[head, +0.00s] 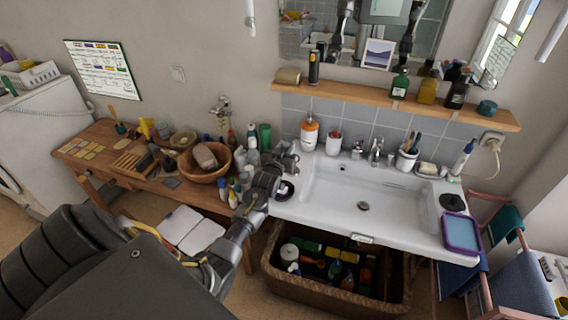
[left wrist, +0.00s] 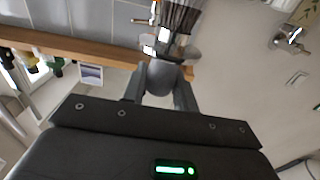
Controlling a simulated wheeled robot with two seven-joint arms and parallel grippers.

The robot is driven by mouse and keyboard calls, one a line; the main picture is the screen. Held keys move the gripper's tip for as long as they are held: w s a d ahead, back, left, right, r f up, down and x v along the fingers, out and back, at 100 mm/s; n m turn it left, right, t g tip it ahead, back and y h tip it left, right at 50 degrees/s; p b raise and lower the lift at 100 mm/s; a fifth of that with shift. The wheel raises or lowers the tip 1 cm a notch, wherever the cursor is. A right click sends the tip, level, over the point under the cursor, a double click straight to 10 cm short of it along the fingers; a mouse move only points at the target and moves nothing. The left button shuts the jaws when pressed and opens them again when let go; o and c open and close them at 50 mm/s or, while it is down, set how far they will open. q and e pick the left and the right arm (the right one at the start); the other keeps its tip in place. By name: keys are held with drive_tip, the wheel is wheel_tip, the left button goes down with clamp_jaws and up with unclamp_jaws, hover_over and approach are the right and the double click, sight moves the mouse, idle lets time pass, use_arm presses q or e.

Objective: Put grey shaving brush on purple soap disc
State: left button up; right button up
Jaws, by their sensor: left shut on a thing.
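My left gripper (head: 287,158) is above the left end of the white sink in the head view. In the left wrist view its fingers (left wrist: 160,92) are shut on the rounded handle of the grey shaving brush (left wrist: 163,76), whose dark bristles point away from the gripper. The brush is hard to make out in the head view. My right gripper is out of view.
The white sink (head: 330,195) has a tap (head: 376,150) and cups behind it. A wooden shelf (head: 350,91) with bottles runs above. A wooden bowl (head: 206,174) and several bottles crowd the left table. A wicker hamper (head: 300,288) stands below; a purple-rimmed tray (head: 461,233) is at right.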

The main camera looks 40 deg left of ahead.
use_arm(q)
drive_tip(key=f+b, duration=0.1)
drive_tip(key=d+f+b, duration=0.1)
drive_tip(key=f, duration=0.1)
drive_tip(key=s+d+f+b, duration=0.1)
drive_tip(key=shift+f+b, duration=0.35)
drive_tip(key=shift+f, duration=0.05)
drive_tip(key=s+d+r+b, duration=0.4)
drive_tip(key=s+r+b, duration=0.15)
drive_tip(key=s, duration=0.25)
drive_tip(key=s+d+r+b, duration=0.4)
drive_tip(key=s+r, duration=0.2)
drive_tip(key=s, duration=0.1)
drive_tip(key=w+a+f+p, duration=0.4)
drive_tip(key=w+a+f, duration=0.4)
drive_tip(key=w+f, duration=0.3)
drive_tip(key=shift+w+a+f, duration=0.15)
drive_tip(key=shift+a+f, duration=0.05)
drive_tip(key=shift+f, duration=1.2)
